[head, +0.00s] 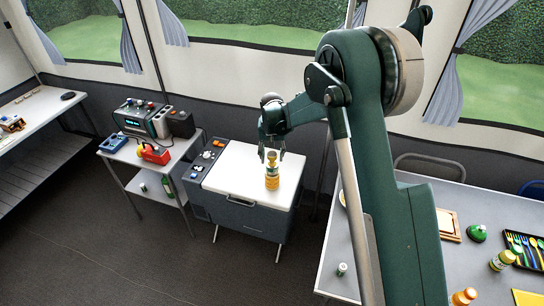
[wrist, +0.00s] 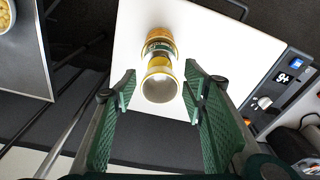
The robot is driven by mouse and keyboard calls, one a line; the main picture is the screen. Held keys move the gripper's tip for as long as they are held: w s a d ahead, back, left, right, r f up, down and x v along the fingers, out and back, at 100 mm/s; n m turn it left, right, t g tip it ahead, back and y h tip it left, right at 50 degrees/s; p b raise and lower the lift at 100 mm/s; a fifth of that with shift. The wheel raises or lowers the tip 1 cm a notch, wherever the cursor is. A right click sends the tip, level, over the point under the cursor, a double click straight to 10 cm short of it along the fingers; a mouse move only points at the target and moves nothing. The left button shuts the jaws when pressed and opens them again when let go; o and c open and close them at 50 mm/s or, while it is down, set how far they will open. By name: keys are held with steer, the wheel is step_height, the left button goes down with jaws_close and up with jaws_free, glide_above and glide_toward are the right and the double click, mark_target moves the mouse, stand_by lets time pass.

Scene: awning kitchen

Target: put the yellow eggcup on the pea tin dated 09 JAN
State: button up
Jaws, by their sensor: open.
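The yellow eggcup (head: 272,168) stands upright on top of a tin (head: 272,184) on the white cabinet lid. In the wrist view the eggcup (wrist: 159,86) shows its pale open mouth and yellow rim, with the tin (wrist: 158,40) beneath it, orange with a dark green label band. No date can be read on the tin. My gripper (head: 271,155) is open just over the eggcup. In the wrist view its green fingers (wrist: 160,82) stand on either side of the eggcup, with a visible gap at each side.
The white lid (head: 230,170) is otherwise clear around the tin. A control panel (wrist: 275,92) lies along its edge. The table at right holds another tin (head: 501,261), an orange-topped tin (head: 464,297), a cutlery tray (head: 536,262) and a board (head: 447,228). A radio (head: 143,119) stands on the left cart.

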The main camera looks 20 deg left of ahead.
mark_target(272, 161)
steer(key=shift+r, duration=0.2)
step_height(272, 161, up, 12)
steer(key=s, duration=0.1)
steer(key=shift+s+d, duration=0.2)
stand_by(0.4)
stand_by(0.5)
